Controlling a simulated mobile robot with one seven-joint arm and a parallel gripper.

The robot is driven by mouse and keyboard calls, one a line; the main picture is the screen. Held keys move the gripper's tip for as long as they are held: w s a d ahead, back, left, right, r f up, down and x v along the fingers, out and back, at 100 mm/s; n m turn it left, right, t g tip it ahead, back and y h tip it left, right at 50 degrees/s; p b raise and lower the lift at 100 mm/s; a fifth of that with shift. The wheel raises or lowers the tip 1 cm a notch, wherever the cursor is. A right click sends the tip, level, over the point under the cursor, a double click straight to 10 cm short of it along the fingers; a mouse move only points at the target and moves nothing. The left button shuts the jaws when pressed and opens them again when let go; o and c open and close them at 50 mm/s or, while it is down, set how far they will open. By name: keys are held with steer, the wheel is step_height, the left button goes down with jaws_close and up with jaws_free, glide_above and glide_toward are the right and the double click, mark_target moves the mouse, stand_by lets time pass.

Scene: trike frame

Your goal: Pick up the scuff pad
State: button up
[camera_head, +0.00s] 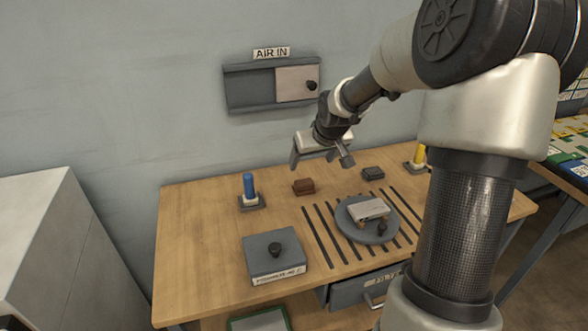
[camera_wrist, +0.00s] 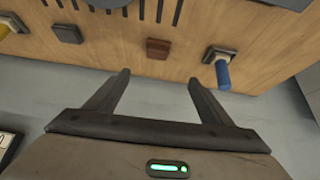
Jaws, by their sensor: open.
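The small reddish-brown block that looks like the scuff pad (camera_head: 303,187) lies on the wooden table toward its back edge. In the wrist view the pad (camera_wrist: 158,48) sits ahead of the fingertips, roughly centred between them. My gripper (camera_head: 321,159) hangs above the back part of the table, clear of the pad. The wrist view shows its two fingers (camera_wrist: 159,77) spread apart with nothing between them.
A blue cylinder (camera_head: 249,186) stands on a base left of the pad. A dark grey block (camera_head: 373,173) lies to its right. A round grey plate (camera_head: 352,228) holds a pale part, over dark slots. A grey box (camera_head: 273,256) with a knob sits at front left. A wall panel (camera_head: 250,89) hangs behind.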

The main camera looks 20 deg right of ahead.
steer(key=f, duration=0.2)
steer(key=b, duration=0.3)
glide_toward(304, 181)
steer(key=x, duration=0.4)
steer(key=shift+a+f, duration=0.25)
steer(key=shift+a, duration=0.05)
steer(key=shift+d+b+x, duration=0.2)
steer(key=shift+x, duration=1.25)
steer(key=shift+d+b+x, duration=0.15)
steer(key=shift+x, duration=1.3)
steer(key=shift+c, duration=0.3)
steer(key=shift+r, duration=0.1)
steer(key=c, duration=1.1)
